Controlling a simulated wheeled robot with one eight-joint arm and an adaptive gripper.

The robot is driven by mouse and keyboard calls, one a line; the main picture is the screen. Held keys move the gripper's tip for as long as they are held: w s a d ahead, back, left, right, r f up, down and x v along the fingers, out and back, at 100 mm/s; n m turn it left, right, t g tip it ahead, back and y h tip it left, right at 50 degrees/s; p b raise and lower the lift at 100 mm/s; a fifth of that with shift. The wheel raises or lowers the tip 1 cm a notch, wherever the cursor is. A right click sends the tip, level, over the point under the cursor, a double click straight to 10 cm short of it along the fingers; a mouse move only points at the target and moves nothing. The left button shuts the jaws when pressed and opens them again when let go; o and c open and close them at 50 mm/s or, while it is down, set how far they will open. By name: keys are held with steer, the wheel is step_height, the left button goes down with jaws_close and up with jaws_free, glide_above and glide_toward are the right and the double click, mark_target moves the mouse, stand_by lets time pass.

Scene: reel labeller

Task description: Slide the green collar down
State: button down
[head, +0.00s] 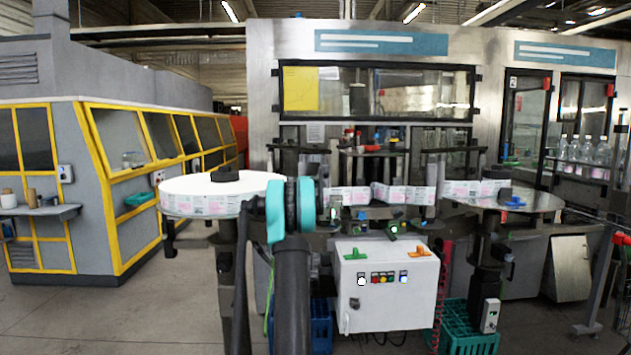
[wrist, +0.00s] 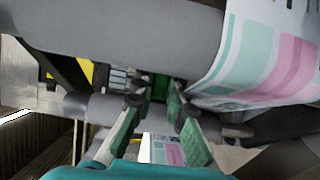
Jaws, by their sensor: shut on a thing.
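The green collar (wrist: 159,87) shows in the wrist view as a small dark green piece between the fingertips of my gripper (wrist: 155,97). My gripper is shut on it, with one finger on each side. A grey roller or bar lies just above the fingertips in the picture, and most of the collar is hidden. In the head view my own teal and dark arm stands in front of this spot, and I cannot make out the gripper or the collar there.
The label web (wrist: 262,55) hangs close at the right of the fingers, and a grey roller (wrist: 130,30) crosses above. In the head view a white reel (head: 215,183) sits left of my arm, and a white control box (head: 385,305) with green and orange handles stands at the right.

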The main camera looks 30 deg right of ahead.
steer(key=c, duration=1.5)
jaws_free()
steer(key=shift+f, duration=0.25)
steer(key=shift+c, duration=0.2)
steer(key=v, duration=1.2)
